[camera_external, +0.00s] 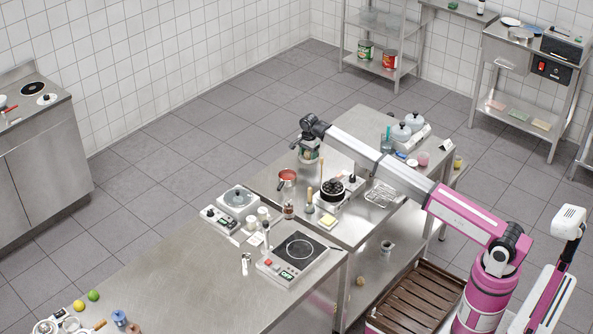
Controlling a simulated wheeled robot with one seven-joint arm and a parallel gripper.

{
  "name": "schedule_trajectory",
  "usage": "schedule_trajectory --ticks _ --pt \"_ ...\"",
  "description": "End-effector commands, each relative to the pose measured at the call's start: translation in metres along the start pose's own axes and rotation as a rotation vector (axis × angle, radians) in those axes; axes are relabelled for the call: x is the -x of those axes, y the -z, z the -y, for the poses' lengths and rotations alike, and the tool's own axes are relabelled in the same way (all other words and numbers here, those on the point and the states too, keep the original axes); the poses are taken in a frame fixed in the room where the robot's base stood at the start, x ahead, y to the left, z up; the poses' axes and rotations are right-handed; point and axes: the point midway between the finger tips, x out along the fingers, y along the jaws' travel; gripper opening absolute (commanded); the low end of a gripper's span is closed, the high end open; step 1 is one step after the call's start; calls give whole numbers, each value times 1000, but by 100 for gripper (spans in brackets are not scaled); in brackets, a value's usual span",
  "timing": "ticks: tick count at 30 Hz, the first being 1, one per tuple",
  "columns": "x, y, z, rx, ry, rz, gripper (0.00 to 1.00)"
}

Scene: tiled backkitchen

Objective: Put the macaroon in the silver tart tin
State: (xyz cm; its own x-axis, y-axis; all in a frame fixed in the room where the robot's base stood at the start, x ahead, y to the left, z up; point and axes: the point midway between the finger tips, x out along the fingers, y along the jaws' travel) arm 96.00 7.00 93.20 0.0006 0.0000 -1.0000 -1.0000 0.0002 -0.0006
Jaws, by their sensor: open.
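My gripper (308,158) points down over the far left part of the middle steel table (262,188), beyond the small red pot (287,175). It is small in this view, but the jaws are open. Something greenish and brown shows at or just below the fingers; I cannot tell what it is or whether it touches them. I cannot pick out the macaroon or the silver tart tin with certainty at this size; my gripper and the crowded items may hide them.
A black pot (332,188) on a burner, a wire rack (382,194) and a yellow block (327,221) stand right of the red pot. A scale (237,198) and a hotplate (298,251) are nearer. The near table (190,285) has a broad clear area.

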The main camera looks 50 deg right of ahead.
Motion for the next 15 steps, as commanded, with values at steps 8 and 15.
schedule_trajectory --ticks 8,15 --pt "26 0 1 0 1 0 56" --pt "76 0 1 0 2 0 56"
